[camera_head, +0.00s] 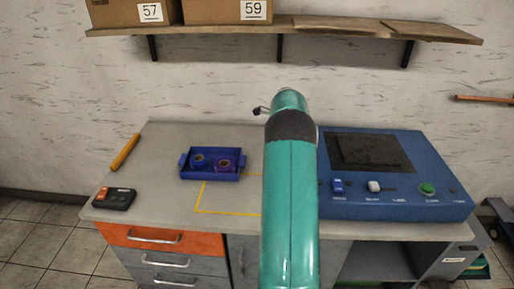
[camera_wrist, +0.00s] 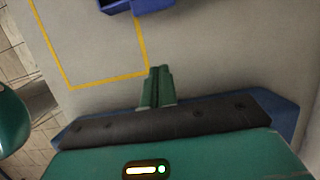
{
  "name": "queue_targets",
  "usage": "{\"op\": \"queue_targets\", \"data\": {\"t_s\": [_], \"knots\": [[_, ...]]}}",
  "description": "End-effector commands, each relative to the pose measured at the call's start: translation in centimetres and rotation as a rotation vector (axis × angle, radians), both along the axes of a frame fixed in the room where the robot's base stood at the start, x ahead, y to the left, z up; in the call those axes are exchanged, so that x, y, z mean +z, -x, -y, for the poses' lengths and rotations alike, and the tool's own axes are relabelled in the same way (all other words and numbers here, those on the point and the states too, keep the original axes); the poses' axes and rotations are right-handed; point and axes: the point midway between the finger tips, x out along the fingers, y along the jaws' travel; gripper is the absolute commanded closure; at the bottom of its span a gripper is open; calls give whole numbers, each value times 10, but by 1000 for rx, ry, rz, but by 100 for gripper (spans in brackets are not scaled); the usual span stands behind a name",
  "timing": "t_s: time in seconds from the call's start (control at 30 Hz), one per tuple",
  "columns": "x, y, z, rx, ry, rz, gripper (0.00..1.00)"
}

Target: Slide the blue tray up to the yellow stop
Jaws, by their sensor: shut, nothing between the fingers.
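The blue tray (camera_head: 210,177) lies on the grey worktop, left of my arm, with two rolls inside. Part of it shows at the top edge of the wrist view (camera_wrist: 150,5). The yellow stop (camera_head: 125,152) is a bar near the worktop's left edge, to the left of the tray with a gap between them. My gripper (camera_wrist: 158,70) is shut and empty over the worktop, apart from the tray in the wrist view. In the head view my green arm hides it.
A yellow outline (camera_head: 198,205) marks the worktop, and the tray overlaps its upper part. A blue control panel (camera_head: 400,200) stands right of my arm. A dark box with an orange switch (camera_head: 114,198) lies at the front left. A shelf (camera_head: 280,26) with boxes hangs above.

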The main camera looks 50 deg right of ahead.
Motion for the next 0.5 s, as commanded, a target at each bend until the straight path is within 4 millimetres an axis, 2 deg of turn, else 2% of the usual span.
{"op": "queue_targets", "data": {"t_s": [0.03, 0.43, 0.5], "knots": [[-10, -4, -6, 7, -6, -1, 100], [-85, -23, -21, 11, -4, -1, 100], [-80, -37, -30, 14, -1, 3, 100]]}}
